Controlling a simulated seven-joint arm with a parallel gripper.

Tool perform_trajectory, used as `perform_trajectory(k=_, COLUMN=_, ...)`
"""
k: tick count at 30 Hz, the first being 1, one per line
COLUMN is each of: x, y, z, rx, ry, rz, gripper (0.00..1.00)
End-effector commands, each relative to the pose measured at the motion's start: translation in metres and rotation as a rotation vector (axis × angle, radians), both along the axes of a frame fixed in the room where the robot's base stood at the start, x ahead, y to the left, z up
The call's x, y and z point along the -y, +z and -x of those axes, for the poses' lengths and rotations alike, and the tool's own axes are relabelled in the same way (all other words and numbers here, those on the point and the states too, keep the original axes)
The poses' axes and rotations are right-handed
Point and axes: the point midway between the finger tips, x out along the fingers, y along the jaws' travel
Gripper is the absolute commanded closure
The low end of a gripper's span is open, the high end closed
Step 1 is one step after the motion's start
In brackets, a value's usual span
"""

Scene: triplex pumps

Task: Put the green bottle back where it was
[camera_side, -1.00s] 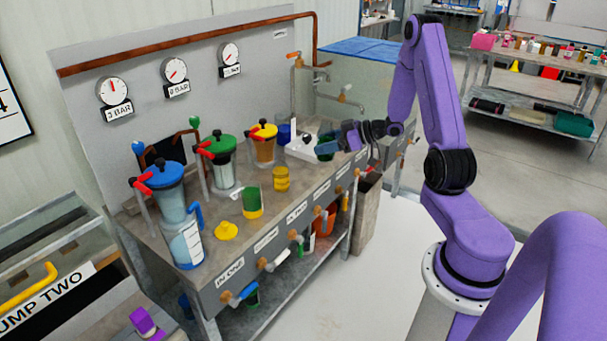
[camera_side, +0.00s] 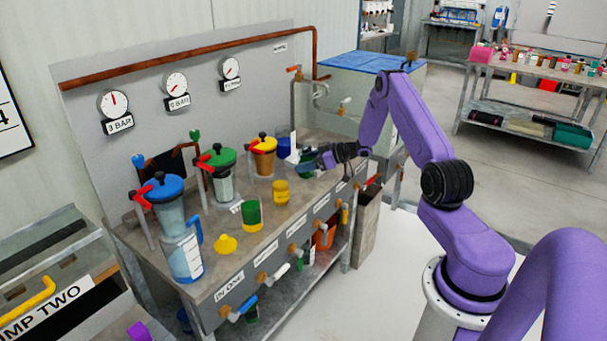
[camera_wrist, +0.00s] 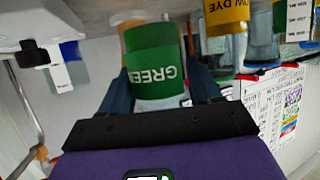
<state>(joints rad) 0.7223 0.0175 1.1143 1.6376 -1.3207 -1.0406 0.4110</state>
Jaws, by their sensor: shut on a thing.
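The green bottle has a green label reading GREEN, upside down in the wrist view (camera_wrist: 157,58). It sits between the two blue fingers of my gripper (camera_wrist: 161,88), which is shut on it. In the side view the bottle (camera_side: 305,170) is a small dark green shape at the tip of my gripper (camera_side: 312,163), over the back right of the bench (camera_side: 225,285). The fingers hide part of it, and I cannot tell whether its base touches the bench.
A yellow dye bottle (camera_wrist: 227,14) shows beyond the green one. Pumps with blue (camera_side: 163,188), green (camera_side: 222,158) and yellow (camera_side: 263,143) lids line the bench.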

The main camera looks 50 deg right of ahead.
Motion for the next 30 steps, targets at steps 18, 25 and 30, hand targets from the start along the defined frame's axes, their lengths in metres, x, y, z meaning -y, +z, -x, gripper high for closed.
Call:
perform_trajectory(k=18, x=0.008, y=-0.048, z=-0.017, rx=0.000, ry=0.001, rz=0.000, gripper=0.75)
perform_trajectory(k=25, x=0.009, y=-0.053, z=-0.017, rx=0.001, ry=0.000, rz=0.000, gripper=0.75)
perform_trajectory(k=30, x=0.009, y=-0.053, z=-0.017, rx=0.001, ry=-0.001, rz=0.001, gripper=0.75)
